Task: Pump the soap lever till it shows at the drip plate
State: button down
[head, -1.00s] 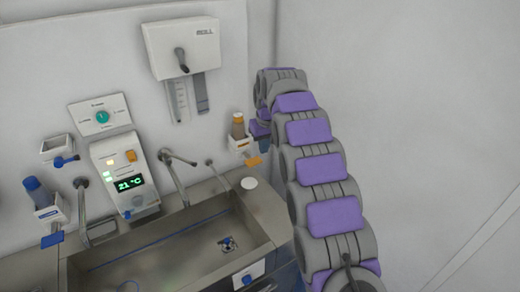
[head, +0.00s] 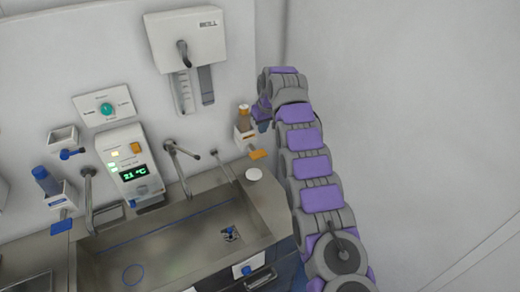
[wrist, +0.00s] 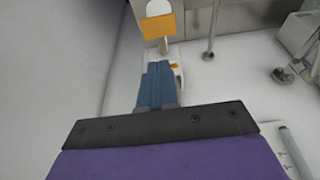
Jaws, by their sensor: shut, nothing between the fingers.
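The soap dispenser (head: 243,135) on the wall right of the sink is a white holder with an orange-capped bottle (head: 244,114). An orange plate (head: 258,154), probably its drip plate, juts out below; it also shows in the wrist view (wrist: 158,27). My gripper (head: 262,117) is close to the dispenser's right side. In the wrist view its blue fingers (wrist: 156,68) are shut together with nothing between them, and overlap the dispenser body. I cannot tell whether they touch it. The pump lever is not clearly visible. I see no soap on the plate.
A steel sink (head: 180,245) with tall taps lies below and left. A second dispenser with a blue bottle (head: 45,180) and blue plate (head: 61,228) is at the far left. A control panel (head: 130,160) and a white wall box (head: 187,40) are on the wall.

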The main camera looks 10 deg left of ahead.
jog(key=shift+a, duration=0.1)
send_near(258, 154)
jog(key=shift+w+a+f+p, duration=0.55)
jog(key=shift+w+a, duration=0.05)
notch_tip(258, 154, down, 3)
jog(key=shift+w+f+b, duration=0.1)
jog(key=shift+f+b, duration=0.1)
jog(key=shift+b, duration=0.3)
jog(key=shift+f, duration=0.9)
